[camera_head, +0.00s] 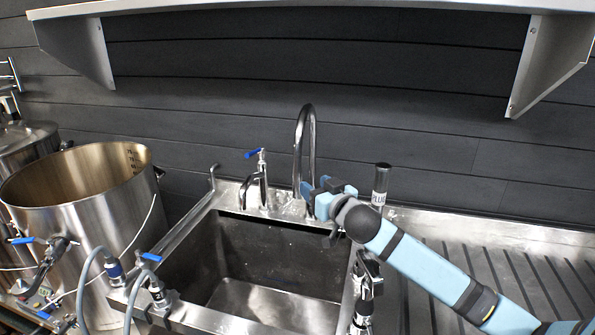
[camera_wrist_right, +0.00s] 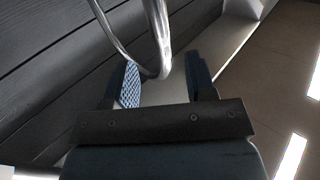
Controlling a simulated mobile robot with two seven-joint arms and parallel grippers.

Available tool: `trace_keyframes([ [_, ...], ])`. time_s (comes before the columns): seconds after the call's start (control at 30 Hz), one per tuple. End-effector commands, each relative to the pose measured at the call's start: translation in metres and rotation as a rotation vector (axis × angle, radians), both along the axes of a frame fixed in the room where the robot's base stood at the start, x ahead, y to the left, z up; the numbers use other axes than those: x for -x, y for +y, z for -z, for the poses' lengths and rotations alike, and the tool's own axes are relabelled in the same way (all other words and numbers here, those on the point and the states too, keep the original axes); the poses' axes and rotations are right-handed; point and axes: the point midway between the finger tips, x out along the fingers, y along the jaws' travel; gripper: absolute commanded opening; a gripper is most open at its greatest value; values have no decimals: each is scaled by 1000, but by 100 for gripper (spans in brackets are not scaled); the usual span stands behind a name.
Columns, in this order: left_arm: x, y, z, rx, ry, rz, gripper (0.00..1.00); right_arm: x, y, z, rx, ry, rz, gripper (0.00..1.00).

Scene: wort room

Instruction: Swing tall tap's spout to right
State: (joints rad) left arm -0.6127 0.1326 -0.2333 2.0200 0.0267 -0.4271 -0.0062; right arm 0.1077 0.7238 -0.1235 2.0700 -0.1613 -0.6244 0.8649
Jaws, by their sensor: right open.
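The tall tap (camera_head: 311,125) is a chrome gooseneck at the back of the sink, against the dark wall. Its curved spout also shows in the right wrist view (camera_wrist_right: 158,30). My right gripper (camera_head: 312,188) comes in from the right, low beside the tall tap. In the right wrist view, my right gripper (camera_wrist_right: 161,66) is open, with the end of the spout between its two fingers. Whether a finger touches the spout I cannot tell. The gripper hides the lower part of the tap in the head view. My left gripper is not in view.
The steel sink (camera_head: 190,235) lies below. A short tap with a blue lever (camera_head: 254,154) stands left of the tall tap. A dark labelled cylinder (camera_head: 381,182) is close behind my right arm. A large steel pot (camera_head: 75,215) stands left; a shelf (camera_head: 300,5) hangs above.

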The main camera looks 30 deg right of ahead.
Motion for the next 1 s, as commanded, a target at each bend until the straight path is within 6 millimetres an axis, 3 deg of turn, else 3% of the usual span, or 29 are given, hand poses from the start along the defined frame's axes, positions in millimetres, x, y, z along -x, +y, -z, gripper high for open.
trace_keyframes([
  [0.2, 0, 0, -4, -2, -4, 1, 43, -46, -3, -3, -1, -2, 1, 51],
  [0.4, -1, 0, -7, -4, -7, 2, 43, -76, -5, -1, 0, -1, 1, 51],
  [0.6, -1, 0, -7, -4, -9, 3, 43, -89, -5, -1, 0, -1, 0, 51],
  [0.87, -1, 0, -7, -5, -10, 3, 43, -90, -5, 0, 0, -1, -1, 51],
  [1.0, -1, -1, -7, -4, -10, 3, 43, -89, -5, 0, 0, 0, 0, 23],
])
